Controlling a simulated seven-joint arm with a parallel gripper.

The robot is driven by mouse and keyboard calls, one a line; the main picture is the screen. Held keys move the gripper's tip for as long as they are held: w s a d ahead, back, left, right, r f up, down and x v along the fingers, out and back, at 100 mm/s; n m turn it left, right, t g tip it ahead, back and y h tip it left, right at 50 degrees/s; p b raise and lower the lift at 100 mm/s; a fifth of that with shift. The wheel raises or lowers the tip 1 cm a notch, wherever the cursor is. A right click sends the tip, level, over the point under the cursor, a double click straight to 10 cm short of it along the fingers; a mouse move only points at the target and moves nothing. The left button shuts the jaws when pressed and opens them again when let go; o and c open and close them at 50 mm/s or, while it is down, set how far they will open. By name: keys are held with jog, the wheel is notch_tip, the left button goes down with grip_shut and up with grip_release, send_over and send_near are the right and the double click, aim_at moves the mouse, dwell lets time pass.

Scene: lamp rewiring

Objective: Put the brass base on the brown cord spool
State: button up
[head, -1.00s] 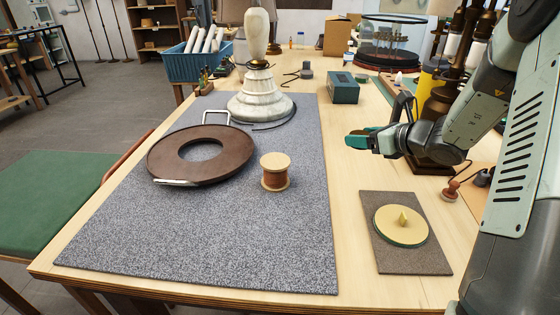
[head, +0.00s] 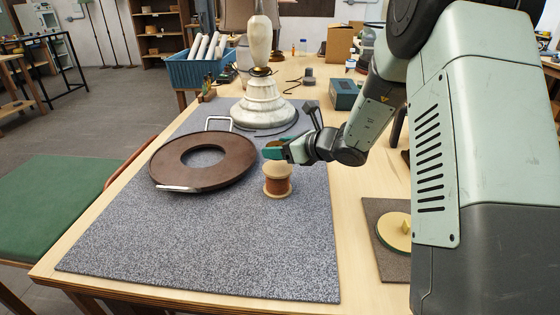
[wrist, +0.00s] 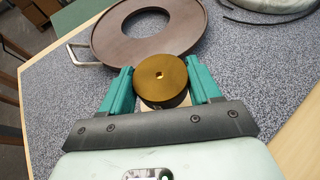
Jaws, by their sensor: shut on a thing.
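The brown cord spool (head: 277,183), with pale wooden flanges and reddish-brown cord, stands upright on the grey mat. My gripper (head: 273,152) is right over the spool in the head view, its green fingers close above the top flange. In the wrist view my gripper (wrist: 160,78) is shut on the brass base (wrist: 160,74), a round gold disc with a small centre hole and a dark side. A sliver of pale wood shows under the disc there. The fingers hide the base in the head view. I cannot tell whether it touches the spool.
A brown ring tray (head: 190,178) with metal handles lies left of the spool. A white lamp base (head: 262,105) stands behind. The front of the grey mat (head: 220,250) is clear.

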aim_at(280, 169)
jog(key=shift+f, duration=1.85)
jog(key=shift+f, duration=0.15)
jog(key=o, duration=1.3)
jog(key=shift+o, duration=0.2)
jog(key=shift+s+d+r, duration=0.1)
jog(key=shift+d+r, duration=0.1)
jog(key=shift+d, duration=0.05)
jog(key=v, duration=1.1)
jog(key=shift+d, duration=0.2)
jog(key=shift+s+r, duration=0.1)
jog(key=shift+s, duration=0.05)
